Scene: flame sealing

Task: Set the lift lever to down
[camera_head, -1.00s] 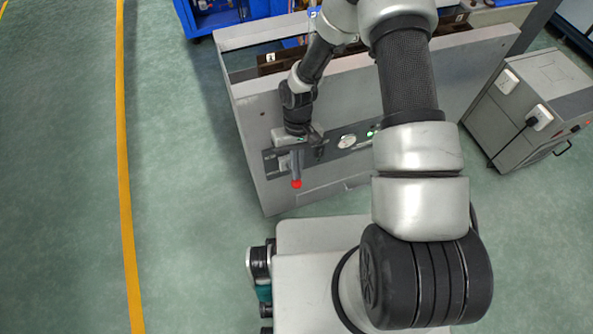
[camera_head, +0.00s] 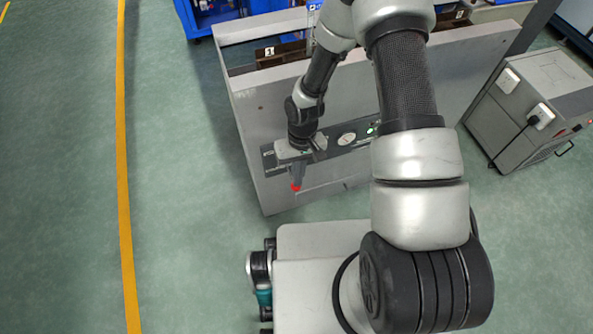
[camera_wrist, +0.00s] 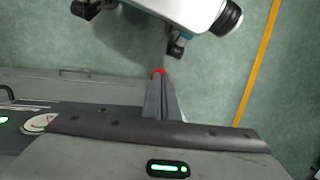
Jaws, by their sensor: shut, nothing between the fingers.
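The lift lever shows as a red tip (camera_head: 296,187) at the left end of the dark control strip, on the grey panel's front. In the wrist view the red tip (camera_wrist: 158,72) shows just past my fingertips. Most of its shaft is hidden by my gripper, and I cannot tell its exact setting. My gripper (camera_head: 298,174) is shut and empty, its fingers in line with the lever. In the wrist view the shut gripper (camera_wrist: 158,96) points at the red tip; I cannot tell whether they touch.
The grey panel (camera_head: 262,180) carries a round gauge (camera_head: 346,139) and a green light to the right of the lever. A grey cabinet (camera_head: 530,105) with plugs stands at the right. Open green floor with a yellow line (camera_head: 123,170) lies to the left.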

